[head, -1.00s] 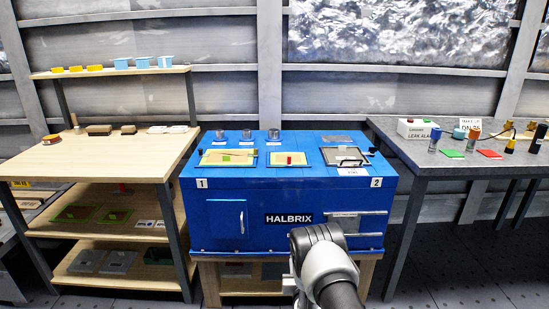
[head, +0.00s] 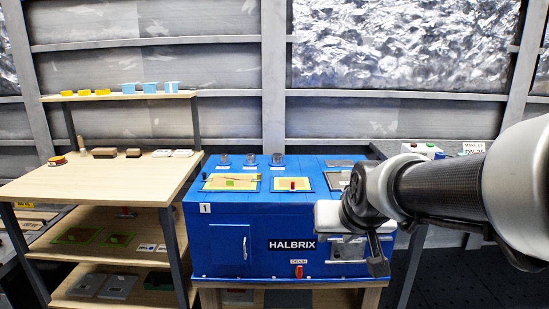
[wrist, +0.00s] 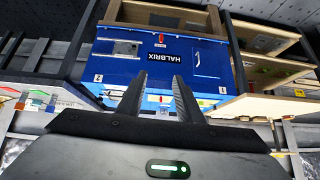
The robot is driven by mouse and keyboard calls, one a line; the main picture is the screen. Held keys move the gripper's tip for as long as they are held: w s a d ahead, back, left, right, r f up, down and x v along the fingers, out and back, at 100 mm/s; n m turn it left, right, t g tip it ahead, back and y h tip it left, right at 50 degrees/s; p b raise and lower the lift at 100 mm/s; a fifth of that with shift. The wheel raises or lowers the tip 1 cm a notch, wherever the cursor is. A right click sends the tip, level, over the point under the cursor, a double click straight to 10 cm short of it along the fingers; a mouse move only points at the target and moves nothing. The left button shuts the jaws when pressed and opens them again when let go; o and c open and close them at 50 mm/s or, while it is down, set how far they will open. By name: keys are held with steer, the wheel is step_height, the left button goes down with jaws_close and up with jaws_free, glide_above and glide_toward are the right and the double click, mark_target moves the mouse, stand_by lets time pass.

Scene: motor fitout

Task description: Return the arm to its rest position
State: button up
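My arm (head: 445,190) reaches in from the right edge of the head view, its wrist in front of the right part of the blue HALBRIX machine (head: 225,215). The gripper's pale body and a dark finger show below the wrist there. In the wrist view my gripper (wrist: 158,82) has its two dark fingers apart, with nothing between them. The blue machine (wrist: 115,65) lies beyond the fingers and appears upside down. In the head view the arm hides the machine's right corner and most of the right table.
A wooden bench (head: 85,195) with shelves stands left of the machine. The machine's top carries cups (head: 250,158), framed panels and a red part (head: 292,184). A grey table stands at right, mostly hidden. Dark floor is open at lower right.

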steer(key=s+d+g, duration=0.1)
steer(key=s+g, duration=0.2)
steer(key=s, duration=1.6)
step_height(320, 180, up, 28)
steer(key=p, duration=2.8)
steer(key=shift+d, duration=0.15)
steer(key=shift+f, duration=0.15)
